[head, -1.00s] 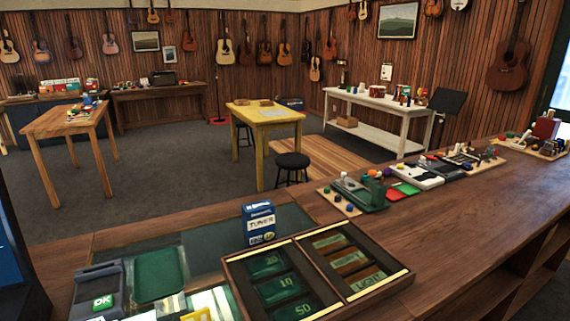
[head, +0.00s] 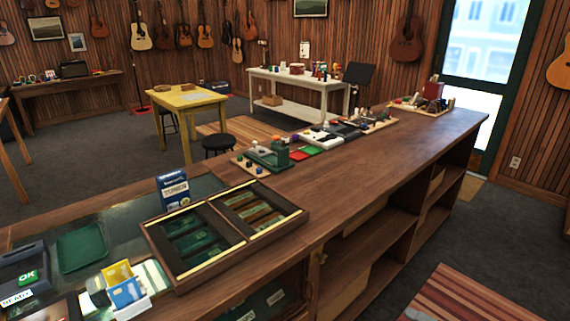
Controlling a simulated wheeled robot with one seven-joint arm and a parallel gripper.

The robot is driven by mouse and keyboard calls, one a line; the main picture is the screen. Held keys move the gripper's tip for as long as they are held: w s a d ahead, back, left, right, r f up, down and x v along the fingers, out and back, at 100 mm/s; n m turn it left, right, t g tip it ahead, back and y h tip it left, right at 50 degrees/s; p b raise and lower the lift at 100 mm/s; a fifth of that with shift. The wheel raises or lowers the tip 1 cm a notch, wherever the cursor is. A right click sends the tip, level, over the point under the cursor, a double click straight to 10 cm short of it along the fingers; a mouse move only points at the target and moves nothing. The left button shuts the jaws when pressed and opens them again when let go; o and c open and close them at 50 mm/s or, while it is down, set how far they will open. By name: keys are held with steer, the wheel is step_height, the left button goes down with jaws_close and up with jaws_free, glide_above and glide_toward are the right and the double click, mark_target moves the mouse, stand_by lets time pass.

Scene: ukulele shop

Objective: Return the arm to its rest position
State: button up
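Neither my arm nor my gripper shows in the head view. The view looks over a long wooden counter (head: 370,170) that runs from the lower left to the upper right. No part of the arm hides anything on the counter.
The near counter holds a cash tray (head: 155,243), a tuner box (head: 172,189), a green tray (head: 82,249) and a card terminal (head: 25,268). Several small items line its far edge. A yellow table (head: 187,99), black stool (head: 218,144) and white table (head: 290,77) stand beyond. Grey floor (head: 490,215) is open at right.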

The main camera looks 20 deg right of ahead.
steer(key=w+a+r+n+g+h+p, duration=0.15)
steer(key=w+a+r+n+g, duration=0.3)
steer(key=a+r+g, duration=0.5)
steer(key=w+a+r+n+g+h+p, duration=0.15)
steer(key=w+a+r+n+g, duration=0.3)
steer(key=a, duration=0.75)
steer(key=s+a+r+n+t+h+p, duration=0.1)
steer(key=s+a+r+n+t+h, duration=0.1)
steer(key=s+a+r, duration=0.2)
steer(key=s+a+r+n+t+h+p, duration=0.1)
steer(key=s+a+r+n+t+h, duration=0.1)
steer(key=s+a+r, duration=0.3)
steer(key=s+r, duration=0.4)
steer(key=s, duration=0.2)
steer(key=shift+s, duration=0.35)
steer(key=shift+a, duration=0.15)
steer(key=shift+c, duration=0.2)
